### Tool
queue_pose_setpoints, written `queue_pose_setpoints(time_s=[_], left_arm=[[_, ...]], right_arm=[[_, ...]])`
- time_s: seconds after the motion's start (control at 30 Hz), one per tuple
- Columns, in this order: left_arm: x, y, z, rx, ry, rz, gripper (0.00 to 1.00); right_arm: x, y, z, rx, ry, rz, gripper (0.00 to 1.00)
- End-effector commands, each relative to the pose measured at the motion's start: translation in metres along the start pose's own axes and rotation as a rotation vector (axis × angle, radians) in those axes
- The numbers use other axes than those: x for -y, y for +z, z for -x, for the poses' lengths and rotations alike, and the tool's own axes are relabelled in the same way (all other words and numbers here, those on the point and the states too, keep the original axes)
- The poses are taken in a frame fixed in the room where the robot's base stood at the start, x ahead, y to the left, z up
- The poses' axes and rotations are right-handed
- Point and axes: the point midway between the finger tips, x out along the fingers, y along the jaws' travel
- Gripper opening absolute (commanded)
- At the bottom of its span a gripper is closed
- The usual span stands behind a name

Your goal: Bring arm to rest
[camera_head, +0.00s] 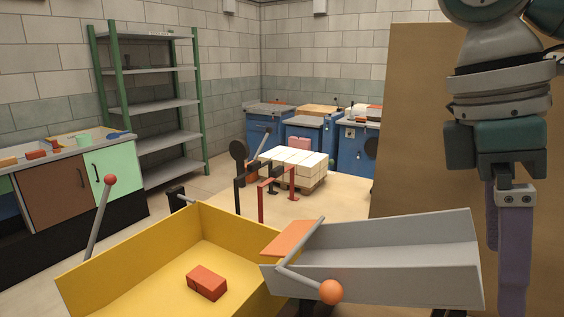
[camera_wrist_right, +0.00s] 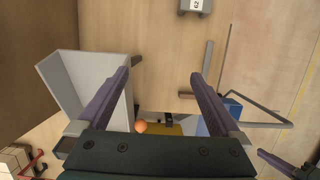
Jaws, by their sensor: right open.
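My right arm comes down at the right edge of the head view. Its gripper (camera_head: 504,270) points downward, with dark green jaws and purple fingers, right of the grey tray (camera_head: 400,262). In the right wrist view the gripper (camera_wrist_right: 158,76) has its two purple fingers wide apart, with nothing between them. The grey tray also shows in the wrist view (camera_wrist_right: 72,92), beside the left finger. My left gripper is not seen in the head view.
A red brick (camera_head: 207,282) lies in the yellow tray (camera_head: 130,262). A lever with an orange ball (camera_head: 331,292) is in front of the grey tray. A tall brown panel (camera_head: 415,130) stands behind my right arm. Pale blocks (camera_head: 290,165) sit on a pallet further back.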

Motion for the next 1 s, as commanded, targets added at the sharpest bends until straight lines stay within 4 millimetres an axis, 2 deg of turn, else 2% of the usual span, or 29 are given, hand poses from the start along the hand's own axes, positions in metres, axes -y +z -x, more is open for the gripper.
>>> queue_pose_setpoints(time_s=[0.03,0.37,0.57,0.7,0.87,1.0], left_arm=[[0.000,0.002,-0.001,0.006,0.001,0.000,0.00],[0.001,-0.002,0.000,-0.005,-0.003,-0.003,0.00],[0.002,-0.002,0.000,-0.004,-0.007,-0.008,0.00],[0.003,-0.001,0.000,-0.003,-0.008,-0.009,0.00],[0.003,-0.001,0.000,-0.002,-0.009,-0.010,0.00],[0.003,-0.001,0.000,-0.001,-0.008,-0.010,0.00]], right_arm=[[0.009,-0.008,-0.010,-0.016,-0.005,0.020,1.00],[0.056,-0.048,-0.049,-0.158,-0.019,0.071,1.00],[0.097,-0.074,-0.071,-0.305,-0.053,0.048,1.00],[0.132,-0.086,-0.086,-0.457,-0.091,-0.060,1.00],[0.153,-0.076,-0.101,-0.584,-0.113,-0.295,1.00],[0.155,-0.048,-0.115,-0.613,-0.089,-0.502,1.00]])
